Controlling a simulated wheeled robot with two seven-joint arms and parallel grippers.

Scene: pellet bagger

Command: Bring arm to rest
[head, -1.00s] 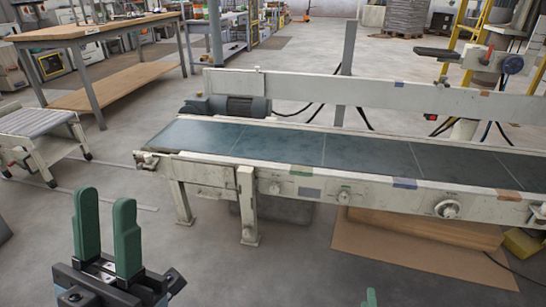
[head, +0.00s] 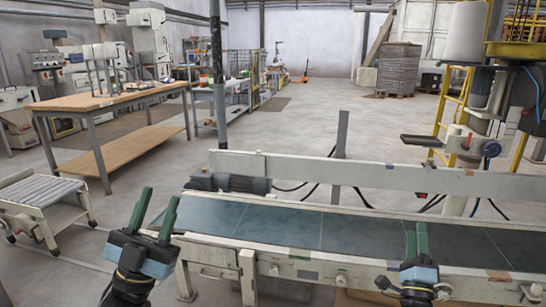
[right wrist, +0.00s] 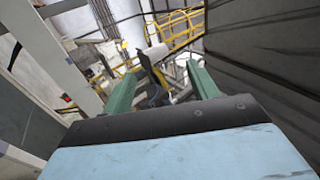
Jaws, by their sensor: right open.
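My left gripper (head: 160,197) has green fingers that stand apart with nothing between them. It points up in front of the left end of the conveyor (head: 350,232). My right gripper (head: 415,227) is upright in front of the conveyor's right part, its green fingers seen close together from this angle. In the right wrist view its fingers (right wrist: 163,76) are clearly apart and empty. Both grippers overlap the conveyor in the head view; I cannot tell the distance between them and it.
The dark belt is bare. A roller stand (head: 42,191) stands at the left, and a wooden workbench (head: 110,97) behind it. A yellow-framed machine (head: 490,130) rises at the right. Open grey floor lies behind the conveyor.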

